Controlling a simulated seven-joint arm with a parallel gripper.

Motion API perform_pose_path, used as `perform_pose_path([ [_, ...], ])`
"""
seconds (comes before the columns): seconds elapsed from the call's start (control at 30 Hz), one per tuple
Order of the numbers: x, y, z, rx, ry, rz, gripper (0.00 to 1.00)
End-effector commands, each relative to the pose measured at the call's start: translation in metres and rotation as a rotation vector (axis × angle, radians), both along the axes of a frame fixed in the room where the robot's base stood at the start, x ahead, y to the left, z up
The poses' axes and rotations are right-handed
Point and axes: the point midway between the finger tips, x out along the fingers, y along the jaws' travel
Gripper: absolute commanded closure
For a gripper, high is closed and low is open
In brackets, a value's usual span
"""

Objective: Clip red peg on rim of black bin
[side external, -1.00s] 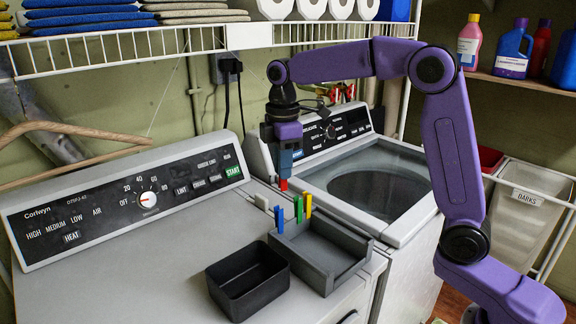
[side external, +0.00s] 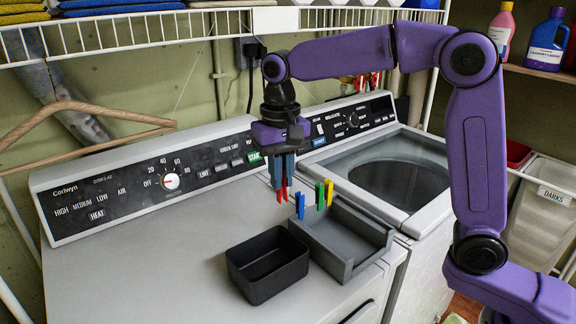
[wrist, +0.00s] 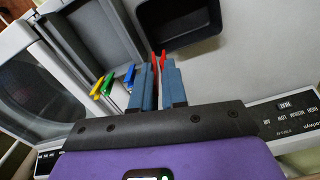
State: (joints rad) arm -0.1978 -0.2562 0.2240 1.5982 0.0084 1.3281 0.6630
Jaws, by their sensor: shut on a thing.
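The red peg (side external: 282,194) is held between the fingers of my gripper (side external: 282,178), its prongs pointing down. In the wrist view, the red peg (wrist: 162,60) shows as two red prongs sticking out past the blue fingertips (wrist: 155,88). The black bin (side external: 277,286) is an open rectangular box on the white machine top, nearer the side camera than my gripper. Its rim is bare in the side view. The black bin (wrist: 207,40) is partly visible ahead of the fingers in the wrist view. The peg is apart from the bin.
A grey tray (side external: 345,267) stands right of the bin. A control panel (side external: 140,180) rises behind. The machine top (side external: 180,240) left of the bin is clear.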

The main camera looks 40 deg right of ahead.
Motion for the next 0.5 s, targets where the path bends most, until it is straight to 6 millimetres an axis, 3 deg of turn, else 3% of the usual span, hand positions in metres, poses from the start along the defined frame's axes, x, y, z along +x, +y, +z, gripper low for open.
perform_pose_path([
  [0.5,-0.034,0.048,0.0,-0.012,0.011,-0.741,1.0],
])
